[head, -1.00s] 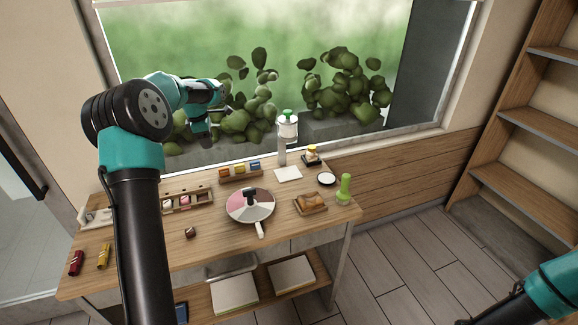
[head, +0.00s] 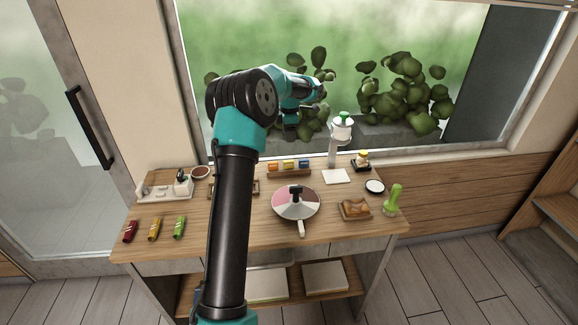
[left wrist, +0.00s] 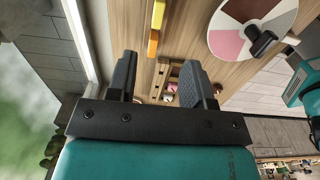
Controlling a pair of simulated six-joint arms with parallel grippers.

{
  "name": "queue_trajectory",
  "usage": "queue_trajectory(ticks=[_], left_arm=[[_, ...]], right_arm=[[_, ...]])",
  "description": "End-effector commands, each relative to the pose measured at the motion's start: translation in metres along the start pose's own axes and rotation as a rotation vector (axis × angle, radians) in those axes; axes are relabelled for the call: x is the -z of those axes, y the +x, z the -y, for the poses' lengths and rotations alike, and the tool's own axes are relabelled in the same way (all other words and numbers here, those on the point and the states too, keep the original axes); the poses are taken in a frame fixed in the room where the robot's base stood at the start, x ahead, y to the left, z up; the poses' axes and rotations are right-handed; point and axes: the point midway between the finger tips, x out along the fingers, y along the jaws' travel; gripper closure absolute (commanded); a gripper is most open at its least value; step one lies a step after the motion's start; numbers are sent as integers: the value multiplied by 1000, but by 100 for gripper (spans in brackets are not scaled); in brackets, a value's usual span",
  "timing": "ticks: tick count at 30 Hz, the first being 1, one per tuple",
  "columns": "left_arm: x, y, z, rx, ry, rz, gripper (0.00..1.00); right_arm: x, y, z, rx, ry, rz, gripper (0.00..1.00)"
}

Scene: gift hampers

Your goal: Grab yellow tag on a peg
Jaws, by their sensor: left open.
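A small rack (head: 289,174) stands at the table's back edge, below the window. It bears an orange tag (head: 272,167), a yellow tag (head: 288,165) and a blue tag (head: 304,164) in a row; the pegs are too small to make out. The yellow tag (left wrist: 158,14) and orange tag (left wrist: 153,43) also show at the top of the left wrist view, beyond the fingertips. My left gripper (head: 290,134) hangs above the rack in the head view, apart from it. Its fingers (left wrist: 157,70) are open and empty. My right gripper is out of view.
A round pink-and-white turntable (head: 296,203) stands mid-table. A compartment box (left wrist: 168,85) shows between my fingers. Red, yellow and green rolls (head: 179,228) lie front left.

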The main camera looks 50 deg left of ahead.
Motion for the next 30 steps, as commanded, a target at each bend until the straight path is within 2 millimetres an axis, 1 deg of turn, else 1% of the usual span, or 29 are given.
queue_trajectory(ticks=[1,9,12,15,18,27,30], left_arm=[[0,10,0,3,1,-2,53],[0,57,0,4,1,-1,53],[0,72,0,3,1,0,53],[0,83,0,2,1,0,53],[0,88,0,1,1,0,53],[0,89,0,0,1,0,53],[0,93,0,1,1,0,53]], right_arm=[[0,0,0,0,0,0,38],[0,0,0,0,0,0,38],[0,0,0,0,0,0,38],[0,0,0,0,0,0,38],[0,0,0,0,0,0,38],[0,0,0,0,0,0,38],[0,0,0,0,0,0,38]])
